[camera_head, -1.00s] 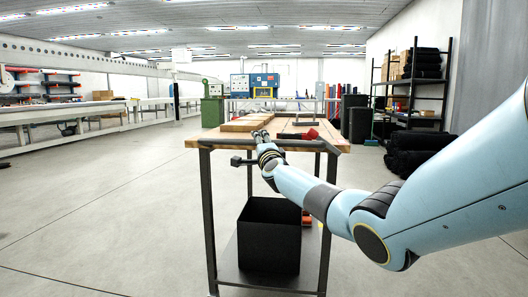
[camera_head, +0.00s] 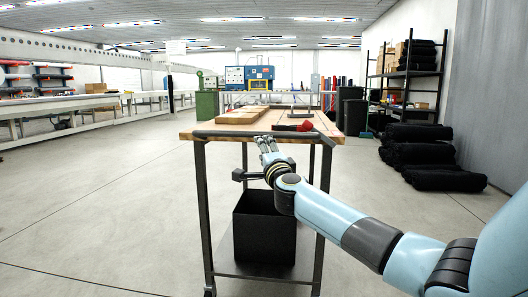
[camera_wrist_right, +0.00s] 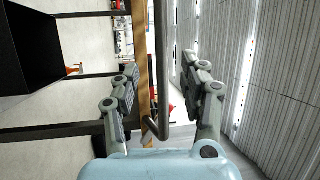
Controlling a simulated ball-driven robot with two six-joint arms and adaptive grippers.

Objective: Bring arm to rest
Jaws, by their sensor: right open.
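My right arm, light blue and dark grey, reaches in from the right in the head view. Its gripper (camera_head: 268,146) is in front of the near edge of the wooden-topped table (camera_head: 292,120), around the height of the table's handle bar (camera_head: 217,133). In the right wrist view the gripper (camera_wrist_right: 163,82) is open, its two fingers apart with no object gripped. The handle bar (camera_wrist_right: 161,60) and the table's wooden edge (camera_wrist_right: 143,65) show between the fingers. I cannot tell whether a finger touches the bar. My left gripper is not in view.
A black bin (camera_head: 262,235) stands on the table's lower shelf. Boards (camera_head: 233,117) and a red item (camera_head: 305,126) lie on top. Dark rolls (camera_head: 425,158) lie by the shelf rack (camera_head: 408,75) at right. The floor at left is clear.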

